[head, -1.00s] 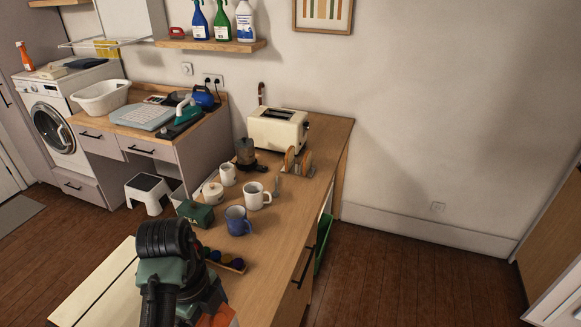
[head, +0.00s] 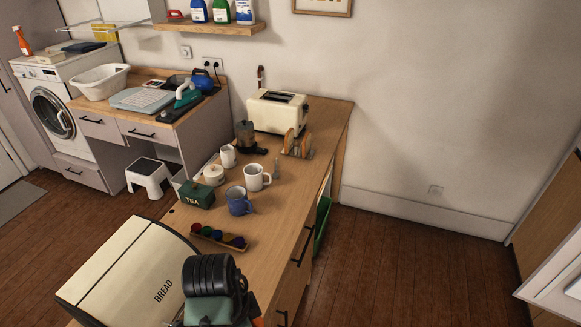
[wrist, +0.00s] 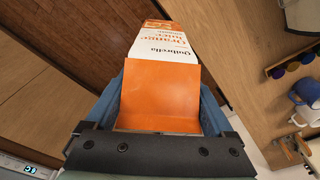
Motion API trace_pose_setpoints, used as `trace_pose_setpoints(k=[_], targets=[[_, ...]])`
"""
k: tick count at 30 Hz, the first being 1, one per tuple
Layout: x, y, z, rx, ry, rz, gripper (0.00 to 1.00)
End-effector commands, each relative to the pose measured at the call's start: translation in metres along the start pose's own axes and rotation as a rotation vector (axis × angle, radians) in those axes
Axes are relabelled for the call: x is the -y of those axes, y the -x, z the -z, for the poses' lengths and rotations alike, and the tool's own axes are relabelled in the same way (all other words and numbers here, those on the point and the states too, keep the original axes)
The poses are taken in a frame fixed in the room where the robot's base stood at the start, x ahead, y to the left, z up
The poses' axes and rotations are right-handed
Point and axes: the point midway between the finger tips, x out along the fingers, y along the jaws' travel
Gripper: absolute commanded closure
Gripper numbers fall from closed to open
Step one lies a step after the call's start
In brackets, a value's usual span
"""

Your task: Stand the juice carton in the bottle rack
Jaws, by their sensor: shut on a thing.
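The juice carton (wrist: 160,45), orange and white with "Orange Juice" lettering, lies between the two blue fingers of my gripper (wrist: 158,100) in the wrist view. My gripper is shut on it, and the carton reaches out beyond the fingertips. In the head view my wrist shows at the bottom edge, and only a sliver of orange shows beside it; the fingers are out of frame. I see no bottle rack that I can make out in either view.
Floor right of the counter is clear.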

Motion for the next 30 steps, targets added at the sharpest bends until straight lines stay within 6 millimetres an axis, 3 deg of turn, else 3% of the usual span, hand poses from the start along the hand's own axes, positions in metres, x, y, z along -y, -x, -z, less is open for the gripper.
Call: trace_pose_setpoints(k=[18,26,30], targets=[[-0.063,-0.031,0.042,-0.004,0.905,0.115,1.0],[-0.079,-0.034,0.05,-0.004,1.125,0.141,1.0],[-0.078,-0.054,0.046,-0.004,1.135,0.144,1.0]])
